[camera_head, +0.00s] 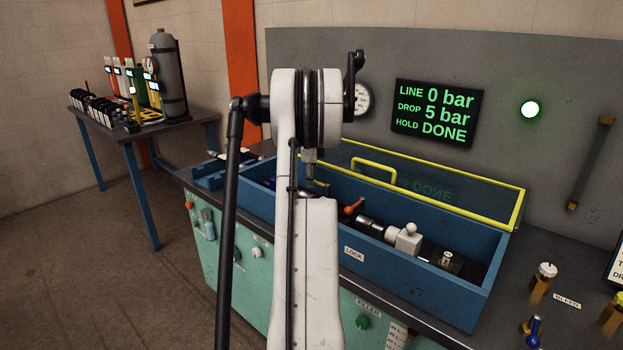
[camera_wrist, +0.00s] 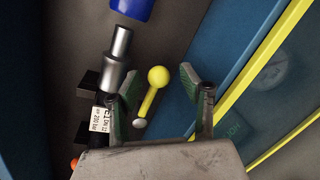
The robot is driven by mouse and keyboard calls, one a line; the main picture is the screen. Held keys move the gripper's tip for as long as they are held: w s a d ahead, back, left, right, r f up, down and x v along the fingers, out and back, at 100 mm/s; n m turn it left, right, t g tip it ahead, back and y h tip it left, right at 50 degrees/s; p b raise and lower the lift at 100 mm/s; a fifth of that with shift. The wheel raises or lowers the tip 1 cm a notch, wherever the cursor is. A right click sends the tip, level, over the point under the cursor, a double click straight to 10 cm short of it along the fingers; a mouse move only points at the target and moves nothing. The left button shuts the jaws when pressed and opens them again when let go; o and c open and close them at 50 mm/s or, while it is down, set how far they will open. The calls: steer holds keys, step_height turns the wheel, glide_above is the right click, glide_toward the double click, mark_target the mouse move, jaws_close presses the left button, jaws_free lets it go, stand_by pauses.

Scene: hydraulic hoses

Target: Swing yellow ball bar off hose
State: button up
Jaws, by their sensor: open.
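In the wrist view the yellow ball bar (camera_wrist: 147,102) has a round yellow ball at its upper end and a grey pivot at its lower end. It lies beside the hose (camera_wrist: 103,118), which carries a white label and a silver fitting (camera_wrist: 116,55). My gripper (camera_wrist: 158,79) is open, with its green-padded fingers on either side of the bar and the ball between the fingertips. I cannot tell whether either finger touches it.
The blue trough (camera_head: 422,272) has a raised yellow-framed clear cover (camera_head: 430,182) along its back. An orange lever (camera_head: 354,206) and a white block (camera_head: 407,238) are inside. The panel display (camera_head: 436,113) reads LINE 0 bar, DROP 5 bar, HOLD DONE. A green lamp (camera_head: 530,109) is lit.

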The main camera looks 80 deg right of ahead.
step_height(320, 180, up, 12)
steer(key=a, duration=0.2)
steer(key=shift+a+f, duration=0.15)
stand_by(0.4)
